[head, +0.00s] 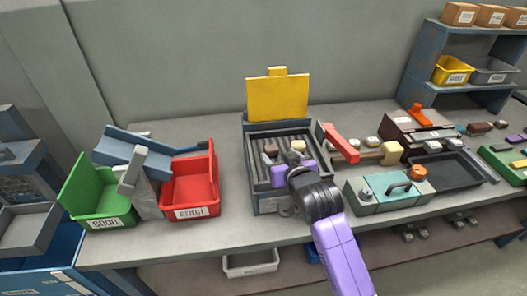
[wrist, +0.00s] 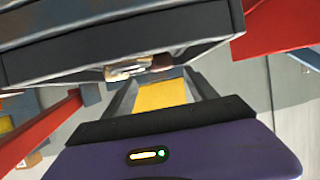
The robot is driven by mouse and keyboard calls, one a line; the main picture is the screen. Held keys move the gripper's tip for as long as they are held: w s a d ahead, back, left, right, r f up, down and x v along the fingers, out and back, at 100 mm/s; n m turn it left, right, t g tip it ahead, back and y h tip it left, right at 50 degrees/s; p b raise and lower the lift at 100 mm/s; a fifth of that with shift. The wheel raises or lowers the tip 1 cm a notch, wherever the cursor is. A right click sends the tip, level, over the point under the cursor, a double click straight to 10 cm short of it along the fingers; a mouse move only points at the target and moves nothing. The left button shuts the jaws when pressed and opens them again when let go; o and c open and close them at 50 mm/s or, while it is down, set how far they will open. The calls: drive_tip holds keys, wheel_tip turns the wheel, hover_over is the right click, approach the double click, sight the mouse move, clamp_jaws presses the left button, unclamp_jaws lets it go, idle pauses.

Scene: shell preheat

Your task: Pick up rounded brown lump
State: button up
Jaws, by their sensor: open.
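A small brown lump (head: 271,150) sits on the ribbed bed of a grey open-topped heater (head: 263,203) with a raised yellow lid. A pale cream lump (head: 298,146) sits to its right on the same bed. In the wrist view a dark brown piece (wrist: 162,62) and the pale piece (wrist: 125,70) show partly under a dark grey edge. My gripper (head: 281,172) is open at the front part of the heater, in front of both lumps. Its fingers are mostly hidden by my purple hand and dark wrist in the head view. I cannot see contact with either lump.
The yellow lid (head: 277,98) stands upright behind the bed. A red bin (head: 190,190) and a green bin (head: 98,200) are on the left. A red-handled tool (head: 341,143) and a teal-topped box (head: 388,190) stand close on the right.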

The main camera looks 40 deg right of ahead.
sight(271, 147)
drive_tip(key=shift+a+p+x, duration=0.2)
drive_tip(key=shift+p+x, duration=0.4)
drive_tip(key=shift+x, duration=3.3)
drive_tip(key=shift+w+r, duration=0.1)
drive_tip(key=shift+r, duration=0.05)
clamp_jaws()
drive_tip(key=shift+r, duration=0.1)
